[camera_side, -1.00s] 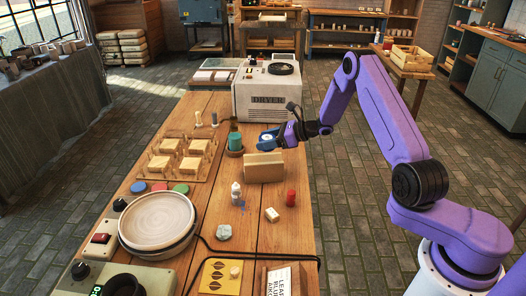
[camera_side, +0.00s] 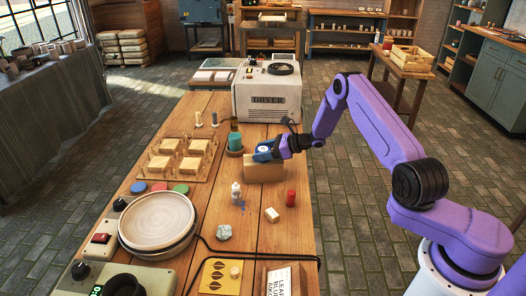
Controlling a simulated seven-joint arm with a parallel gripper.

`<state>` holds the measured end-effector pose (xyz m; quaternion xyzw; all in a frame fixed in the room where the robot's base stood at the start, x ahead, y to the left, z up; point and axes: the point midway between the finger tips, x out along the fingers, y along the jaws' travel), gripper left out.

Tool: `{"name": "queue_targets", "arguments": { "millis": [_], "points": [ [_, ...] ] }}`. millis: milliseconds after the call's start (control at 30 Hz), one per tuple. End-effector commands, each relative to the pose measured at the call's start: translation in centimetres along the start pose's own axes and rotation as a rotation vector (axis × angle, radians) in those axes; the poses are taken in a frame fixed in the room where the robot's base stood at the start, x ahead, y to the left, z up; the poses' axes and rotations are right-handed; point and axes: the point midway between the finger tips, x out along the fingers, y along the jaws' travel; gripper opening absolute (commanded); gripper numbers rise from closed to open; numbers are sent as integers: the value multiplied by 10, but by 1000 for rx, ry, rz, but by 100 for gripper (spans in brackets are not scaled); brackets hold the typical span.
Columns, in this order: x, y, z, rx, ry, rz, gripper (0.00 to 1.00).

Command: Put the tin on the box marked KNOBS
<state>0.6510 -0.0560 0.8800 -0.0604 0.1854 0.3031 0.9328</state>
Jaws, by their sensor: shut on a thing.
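My gripper (camera_side: 272,150) is shut on a small blue tin (camera_side: 262,154) with a pale round mark. It holds the tin at the near-side wooden box (camera_side: 264,172), over its top edge as seen from here. I cannot tell whether the tin touches the box. The fingertips are small and partly merge with the tin. No KNOBS lettering is legible on any box, so I cannot tell whether this pale wooden box bears it.
A teal cup-like thing (camera_side: 235,142) in a brown holder stands just left of the tin. The white dryer (camera_side: 267,97) stands behind. A white bottle (camera_side: 236,191), a red cylinder (camera_side: 291,198) and a pale block (camera_side: 272,214) stand in front. A round plate (camera_side: 157,219) is at left.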

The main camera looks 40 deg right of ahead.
Motion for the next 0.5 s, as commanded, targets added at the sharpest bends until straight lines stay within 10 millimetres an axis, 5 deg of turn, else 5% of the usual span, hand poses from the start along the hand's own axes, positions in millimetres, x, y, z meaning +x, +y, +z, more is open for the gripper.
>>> {"name": "queue_targets", "arguments": {
  "millis": [67,100,133,500],
  "points": [
    [1,0,-2,0,-1,0,31],
    [1,0,-2,0,0,0,78],
    [1,0,-2,0,0,0,88],
    [0,0,1,0,0,0,90]
  ]
}}
